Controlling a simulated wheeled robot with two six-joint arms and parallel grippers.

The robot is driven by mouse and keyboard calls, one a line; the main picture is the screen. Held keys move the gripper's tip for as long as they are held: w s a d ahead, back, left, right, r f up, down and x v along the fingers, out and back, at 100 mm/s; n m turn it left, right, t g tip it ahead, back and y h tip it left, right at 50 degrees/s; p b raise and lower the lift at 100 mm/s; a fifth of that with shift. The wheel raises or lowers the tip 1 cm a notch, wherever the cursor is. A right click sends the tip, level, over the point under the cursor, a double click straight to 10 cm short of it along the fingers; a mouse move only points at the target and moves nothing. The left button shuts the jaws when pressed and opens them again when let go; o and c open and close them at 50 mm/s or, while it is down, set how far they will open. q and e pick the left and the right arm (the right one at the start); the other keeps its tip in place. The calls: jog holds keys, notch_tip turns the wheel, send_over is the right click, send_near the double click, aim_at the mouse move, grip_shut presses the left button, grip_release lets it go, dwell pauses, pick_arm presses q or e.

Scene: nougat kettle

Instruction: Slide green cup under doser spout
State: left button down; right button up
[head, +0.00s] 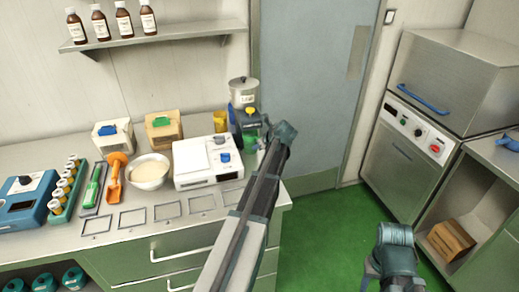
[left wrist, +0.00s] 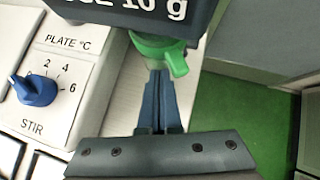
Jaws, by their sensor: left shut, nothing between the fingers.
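The doser (head: 246,112) is a dark blue unit with a metal lidded hopper, at the back right end of the counter. The green cup (head: 250,144) shows as a small green patch at its foot, partly hidden. In the left wrist view the green cup (left wrist: 157,47) is just beyond my fingertips, close below the doser's dark body (left wrist: 140,12) with its "10 g" lettering. My left gripper (head: 264,136) is shut and empty, its fingers (left wrist: 160,78) pointing at the cup; contact is unclear. The spout cannot be made out. Part of my right arm (head: 395,250) shows lower right; its fingers cannot be made out.
A white hotplate stirrer (head: 207,160) stands left of the doser, with a bowl of pale powder (head: 149,171) further left. A yellow cup (head: 220,121) stands behind the stirrer. The counter's right edge lies close to the doser, with green floor (head: 325,235) beyond.

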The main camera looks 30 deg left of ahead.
pick_arm(q)
jog(key=d, duration=0.1)
jog(key=s+d, duration=0.1)
jog(key=d, duration=0.1)
jog(key=shift+s, duration=0.2)
jog(key=p+v, duration=0.7)
jog(key=v, duration=0.3)
jog(key=shift+d, duration=0.35)
jog(key=s+d+f+n+g+h, duration=0.1)
jog(key=s+d+f+n+h, duration=0.1)
jog(key=s+d+n, duration=0.4)
jog(key=s+d+f+n+g+h, duration=0.1)
jog(key=s+d+f+n+h, duration=0.1)
jog(key=s+d+n, duration=0.4)
jog(key=s+d+f+n+g+h, duration=0.1)
jog(key=s+d+n, duration=0.5)
jog(key=s+d, duration=0.6)
jog(key=d+f+h, duration=0.1)
jog(key=d+h, duration=0.1)
jog(key=d, duration=0.7)
jog(key=shift+s+d+f+n+g, duration=0.15)
jog(key=shift+s+n+g, duration=0.05)
jog(key=shift+n+g, duration=0.1)
